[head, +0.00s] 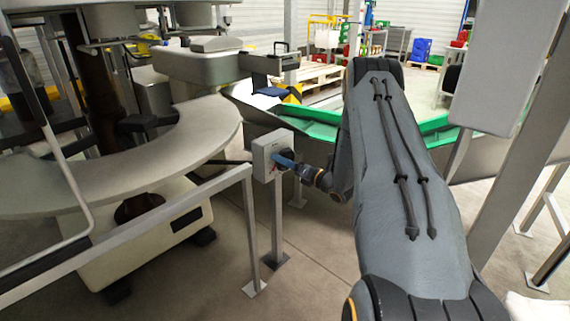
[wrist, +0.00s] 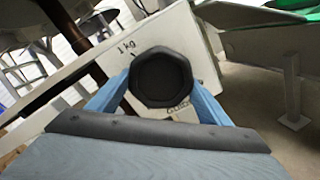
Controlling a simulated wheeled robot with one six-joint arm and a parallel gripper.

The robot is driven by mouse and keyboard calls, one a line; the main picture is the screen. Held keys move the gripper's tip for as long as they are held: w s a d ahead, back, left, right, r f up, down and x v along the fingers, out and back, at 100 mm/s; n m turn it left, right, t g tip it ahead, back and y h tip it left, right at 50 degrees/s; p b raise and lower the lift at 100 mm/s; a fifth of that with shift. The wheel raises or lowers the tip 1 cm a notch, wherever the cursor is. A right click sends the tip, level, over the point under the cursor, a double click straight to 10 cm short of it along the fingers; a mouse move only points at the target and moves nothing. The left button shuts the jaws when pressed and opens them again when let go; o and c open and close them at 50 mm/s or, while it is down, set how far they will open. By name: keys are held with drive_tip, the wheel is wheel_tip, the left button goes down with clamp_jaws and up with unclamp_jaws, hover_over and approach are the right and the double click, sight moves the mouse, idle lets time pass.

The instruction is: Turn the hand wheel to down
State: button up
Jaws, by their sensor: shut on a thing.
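The hand wheel (wrist: 161,76) is a black, many-sided knob on the front of a pale grey box (head: 265,150). The box stands on a post in the middle of the head view, and in the wrist view its face (wrist: 185,42) is tilted. Lettering reading "1 kg" shows at the wheel's upper left, and partly hidden lettering shows below it. My gripper (head: 286,163) reaches the box from the right. In the wrist view its blue fingers are on either side of the wheel, shut on it. No clear pointer mark shows on the wheel.
A metal rail (head: 150,225) runs just left of the post. A curved grey table (head: 175,150) of a larger machine is at the left. A green-lined trough (head: 310,128) lies behind the box. A grey upright panel (head: 505,65) stands at the right.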

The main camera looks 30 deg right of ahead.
drive_tip(key=shift+a+f, duration=0.15)
drive_tip(key=shift+a, duration=0.1)
drive_tip(key=o, duration=1)
drive_tip(key=shift+d, duration=0.15)
drive_tip(key=shift+s+d, duration=0.1)
drive_tip(key=shift+s, duration=0.15)
drive_tip(key=v, duration=0.7)
drive_tip(key=shift+s, duration=0.15)
drive_tip(key=shift+d, duration=0.1)
